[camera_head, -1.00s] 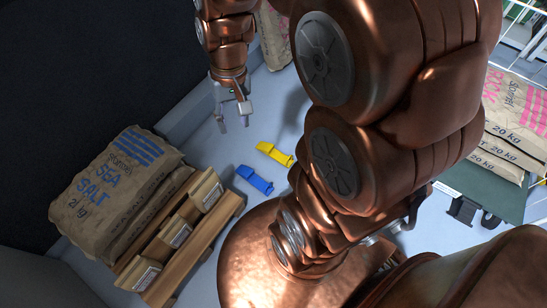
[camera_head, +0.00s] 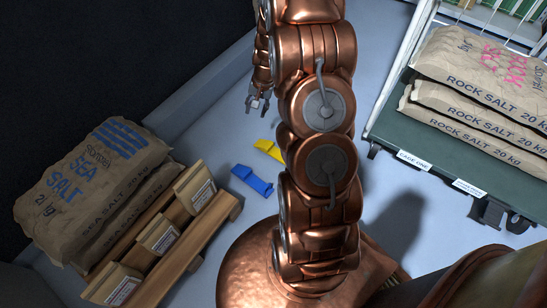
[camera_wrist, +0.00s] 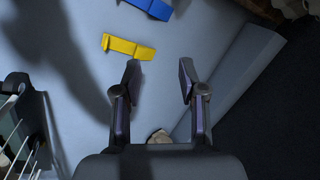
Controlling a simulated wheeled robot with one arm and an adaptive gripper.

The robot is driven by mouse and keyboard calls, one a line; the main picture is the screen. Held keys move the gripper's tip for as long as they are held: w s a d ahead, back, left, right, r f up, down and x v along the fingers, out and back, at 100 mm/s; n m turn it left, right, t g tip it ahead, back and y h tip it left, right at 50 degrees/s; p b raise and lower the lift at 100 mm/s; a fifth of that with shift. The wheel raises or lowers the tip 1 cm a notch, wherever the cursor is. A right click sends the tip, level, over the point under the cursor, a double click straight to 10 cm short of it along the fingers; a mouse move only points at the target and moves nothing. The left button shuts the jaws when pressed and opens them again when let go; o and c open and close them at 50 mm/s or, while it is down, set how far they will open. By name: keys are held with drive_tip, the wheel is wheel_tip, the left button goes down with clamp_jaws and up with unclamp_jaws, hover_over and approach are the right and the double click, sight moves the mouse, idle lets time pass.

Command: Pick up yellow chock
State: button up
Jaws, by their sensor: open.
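The yellow chock (camera_head: 269,150) lies on the grey floor, its right end hidden behind my arm in the head view. In the wrist view the whole yellow chock (camera_wrist: 128,47) shows, just beyond and left of the fingertips. My gripper (camera_head: 257,104) is above the floor, up from the chock in the head view. In the wrist view my gripper (camera_wrist: 157,80) has its two fingers apart with nothing between them. The blue chock (camera_head: 252,180) lies beside the yellow one, apart from it, and also shows in the wrist view (camera_wrist: 150,8).
Sea salt sacks (camera_head: 93,184) sit on a wooden pallet (camera_head: 205,240) at left. A cage trolley (camera_head: 400,150) with rock salt sacks (camera_head: 480,100) stands at right. A dark wall (camera_head: 90,60) and a raised kerb (camera_head: 190,87) bound the floor at upper left.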

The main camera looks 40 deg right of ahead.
drive_tip(key=shift+s+d+f+m+t+h+b, duration=0.25)
drive_tip(key=shift+d+f+m+b, duration=0.7)
drive_tip(key=shift+d+f+b, duration=4.05)
drive_tip(key=shift+s+d+f+m+h+b, duration=0.3)
drive_tip(key=shift+s+d+f+m, duration=0.45)
drive_tip(key=shift+f, duration=8.7)
drive_tip(key=shift+s+d+f+m+t+h+b, duration=0.2)
drive_tip(key=shift+d+f+m+b, duration=1.65)
drive_tip(key=shift+f, duration=5.4)
drive_tip(key=shift+w+d+r+n+b, duration=0.1)
drive_tip(key=shift+d+n+b, duration=0.6)
drive_tip(key=shift+d+n, duration=0.05)
clamp_jaws()
